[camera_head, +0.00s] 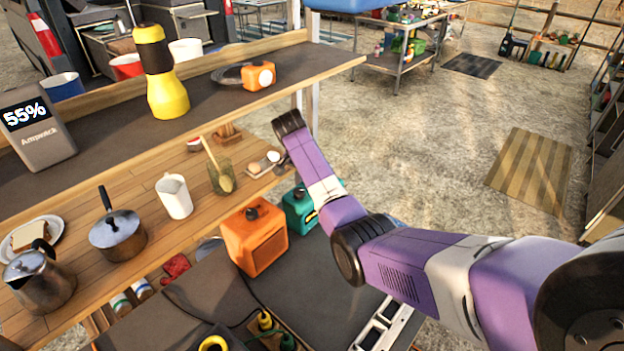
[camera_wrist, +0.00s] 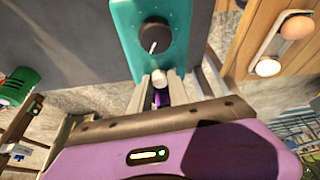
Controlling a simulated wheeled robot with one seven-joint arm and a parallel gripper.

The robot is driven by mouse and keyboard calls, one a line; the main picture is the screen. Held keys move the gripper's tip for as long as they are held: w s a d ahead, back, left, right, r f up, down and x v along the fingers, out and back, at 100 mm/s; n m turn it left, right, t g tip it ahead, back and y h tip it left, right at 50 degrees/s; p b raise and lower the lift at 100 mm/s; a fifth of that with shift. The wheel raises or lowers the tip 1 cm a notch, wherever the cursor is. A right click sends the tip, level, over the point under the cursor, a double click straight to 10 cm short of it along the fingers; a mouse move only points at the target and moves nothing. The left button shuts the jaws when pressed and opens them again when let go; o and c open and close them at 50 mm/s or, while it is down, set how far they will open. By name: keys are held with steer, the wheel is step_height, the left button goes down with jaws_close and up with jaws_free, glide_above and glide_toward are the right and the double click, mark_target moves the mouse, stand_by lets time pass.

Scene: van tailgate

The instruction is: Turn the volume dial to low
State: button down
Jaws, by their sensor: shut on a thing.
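A teal box (camera_wrist: 125,45) shows near the top of the wrist view. A large round black dial (camera_wrist: 154,38) with a white pointer line is on its face; the line points down and slightly left in the picture. A small pale knob (camera_wrist: 159,78) is below the black dial. My gripper (camera_wrist: 160,82) is shut on this pale knob, with one finger on each side. The black dial is just beyond the fingertips, apart from them. I see no readable label on either control. In the head view the teal box (camera_head: 300,211) is partly behind my arm, and the gripper is hidden.
An orange box (camera_head: 258,240) with a black top knob stands left of the teal box. A wooden shelf (camera_head: 130,190) holds a pot, kettle and pitcher. A dark upper shelf (camera_head: 220,100) carries a yellow lantern (camera_head: 165,85). An egg tray (camera_wrist: 280,42) is near the teal box.

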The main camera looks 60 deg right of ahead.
steer(key=shift+d+r, duration=0.1)
steer(key=c, duration=1.2)
jaws_free()
steer(key=shift+c, duration=0.2)
steer(key=v, duration=0.7)
steer(key=shift+r+b, duration=0.3)
steer(key=shift+b, duration=0.1)
